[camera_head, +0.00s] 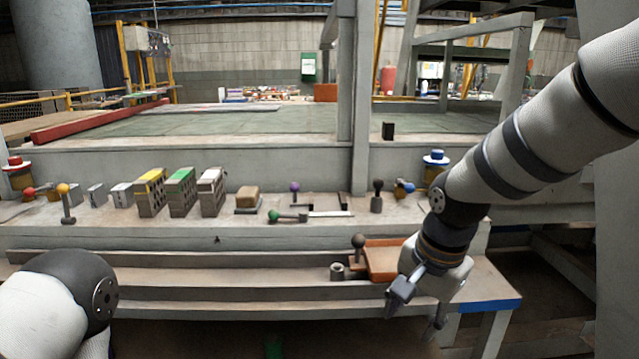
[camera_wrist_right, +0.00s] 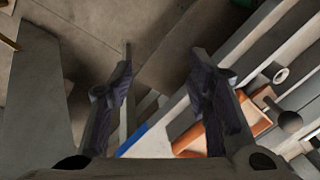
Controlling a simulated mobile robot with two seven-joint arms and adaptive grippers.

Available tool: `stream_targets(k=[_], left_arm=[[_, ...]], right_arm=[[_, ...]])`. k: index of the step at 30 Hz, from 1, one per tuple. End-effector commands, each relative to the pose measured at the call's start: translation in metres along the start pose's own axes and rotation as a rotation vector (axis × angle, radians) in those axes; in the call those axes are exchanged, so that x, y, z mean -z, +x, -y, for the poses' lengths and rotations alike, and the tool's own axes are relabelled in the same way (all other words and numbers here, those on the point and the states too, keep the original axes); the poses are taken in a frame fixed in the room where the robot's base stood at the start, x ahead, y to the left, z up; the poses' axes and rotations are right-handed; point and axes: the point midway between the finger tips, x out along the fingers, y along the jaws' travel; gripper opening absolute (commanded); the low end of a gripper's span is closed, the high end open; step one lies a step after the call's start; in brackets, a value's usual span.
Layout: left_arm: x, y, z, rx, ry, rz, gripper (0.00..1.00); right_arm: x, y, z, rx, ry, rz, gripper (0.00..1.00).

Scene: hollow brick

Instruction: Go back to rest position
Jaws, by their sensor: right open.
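My right gripper (camera_head: 418,308) hangs over the front right part of the workbench, its fingers pointing down and spread apart with nothing between them. In the right wrist view its two fingers (camera_wrist_right: 160,75) are apart, with floor and the bench edge beyond them. My left arm shows only as a rounded link at the lower left of the head view; my left gripper is out of the picture.
An orange tray (camera_head: 383,262) lies on the bench beside the right gripper, with a dark-knobbed lever (camera_head: 359,245) to its left. The bench's front left is clear.

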Motion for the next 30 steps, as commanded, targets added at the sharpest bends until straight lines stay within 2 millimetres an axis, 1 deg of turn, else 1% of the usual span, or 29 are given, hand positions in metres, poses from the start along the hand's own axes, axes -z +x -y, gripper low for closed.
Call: stream_targets(k=[1, 2, 3, 5, 6, 7, 8, 9, 10, 11, 12, 15, 18, 20, 30], left_arm=[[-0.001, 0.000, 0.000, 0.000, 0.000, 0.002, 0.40], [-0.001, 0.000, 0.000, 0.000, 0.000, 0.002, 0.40], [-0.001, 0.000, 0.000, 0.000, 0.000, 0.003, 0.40], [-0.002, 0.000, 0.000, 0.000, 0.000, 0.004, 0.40], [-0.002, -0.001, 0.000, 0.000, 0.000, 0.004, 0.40], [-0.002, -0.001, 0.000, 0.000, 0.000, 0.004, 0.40], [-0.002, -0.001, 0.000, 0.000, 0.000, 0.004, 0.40], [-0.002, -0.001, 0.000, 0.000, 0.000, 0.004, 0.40], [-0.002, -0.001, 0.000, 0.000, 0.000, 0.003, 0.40], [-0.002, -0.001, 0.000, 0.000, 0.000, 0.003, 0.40], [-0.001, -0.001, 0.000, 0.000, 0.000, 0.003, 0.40], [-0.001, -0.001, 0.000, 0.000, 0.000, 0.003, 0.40], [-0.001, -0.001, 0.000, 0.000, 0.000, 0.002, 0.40], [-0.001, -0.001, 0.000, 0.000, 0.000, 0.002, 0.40], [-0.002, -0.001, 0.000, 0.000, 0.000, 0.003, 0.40]], right_arm=[[-0.013, 0.035, -0.023, -0.024, -0.051, 0.036, 0.45], [-0.021, 0.056, -0.037, -0.032, -0.091, 0.056, 0.45], [-0.034, 0.084, -0.059, -0.042, -0.144, 0.081, 0.45], [-0.056, 0.122, -0.099, -0.057, -0.230, 0.118, 0.45], [-0.073, 0.143, -0.128, -0.068, -0.287, 0.141, 0.45], [-0.086, 0.157, -0.151, -0.077, -0.331, 0.158, 0.45], [-0.100, 0.169, -0.175, -0.087, -0.376, 0.173, 0.45], [-0.117, 0.180, -0.207, -0.102, -0.435, 0.192, 0.45], [-0.130, 0.186, -0.230, -0.113, -0.480, 0.204, 0.45], [-0.142, 0.189, -0.253, -0.125, -0.524, 0.215, 0.45], [-0.157, 0.191, -0.280, -0.141, -0.580, 0.229, 0.45], [-0.183, 0.185, -0.332, -0.176, -0.698, 0.254, 0.45], [-0.196, 0.178, -0.359, -0.196, -0.772, 0.267, 0.45], [-0.198, 0.176, -0.365, -0.200, -0.792, 0.269, 0.45], [-0.198, 0.176, -0.365, -0.198, -0.798, 0.267, 0.45]])
